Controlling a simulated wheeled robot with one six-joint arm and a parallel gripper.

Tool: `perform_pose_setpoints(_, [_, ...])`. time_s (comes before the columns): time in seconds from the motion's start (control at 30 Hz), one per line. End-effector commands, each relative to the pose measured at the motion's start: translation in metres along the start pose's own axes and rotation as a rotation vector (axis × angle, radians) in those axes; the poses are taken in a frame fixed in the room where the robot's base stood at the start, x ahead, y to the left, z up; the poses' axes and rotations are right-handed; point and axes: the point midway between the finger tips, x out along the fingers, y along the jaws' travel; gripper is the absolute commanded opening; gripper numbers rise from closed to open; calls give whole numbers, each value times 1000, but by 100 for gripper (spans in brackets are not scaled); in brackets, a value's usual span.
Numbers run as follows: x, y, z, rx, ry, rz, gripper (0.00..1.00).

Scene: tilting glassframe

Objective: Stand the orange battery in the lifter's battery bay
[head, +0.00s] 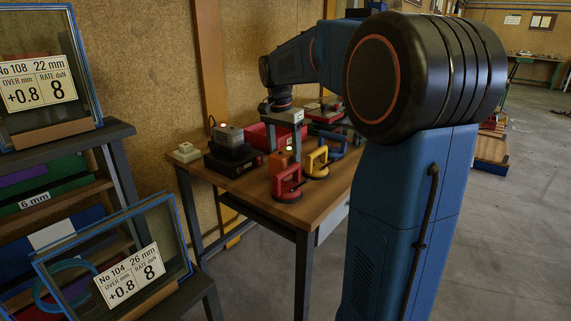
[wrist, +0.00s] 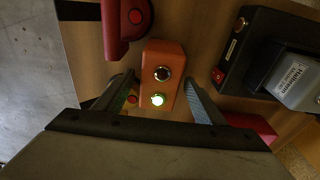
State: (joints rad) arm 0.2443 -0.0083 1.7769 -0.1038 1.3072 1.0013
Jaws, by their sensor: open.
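The orange battery (head: 281,163) stands on the wooden table behind the red suction lifter (head: 288,186). In the wrist view the battery (wrist: 161,72) shows its top, with a dark round button and a lit green lamp. My gripper (wrist: 160,80) is open above it, one finger on each side; gaps show, and contact cannot be told. In the head view my gripper (head: 283,130) points down over the battery. A yellow lifter (head: 317,162) and a blue lifter (head: 337,145) stand to the right. The red lifter (wrist: 122,28) is at the wrist view's upper left. No battery bay is clearly visible.
A black charger (head: 232,163) holding a grey battery (head: 228,136) stands left of the orange battery. A red bin (head: 257,136) is behind. A small pale box (head: 186,152) sits at the table's left. Framed glass panes (head: 121,262) stand on racks at left.

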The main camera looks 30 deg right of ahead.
Motion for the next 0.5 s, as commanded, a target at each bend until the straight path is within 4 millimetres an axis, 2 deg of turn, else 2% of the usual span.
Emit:
perform_pose_setpoints(0.1, [-24,-1,0,0,2,-3,64])
perform_pose_setpoints(0.23, [-45,0,0,0,1,-2,64])
perform_pose_setpoints(0.5, [-65,0,0,0,0,-1,64])
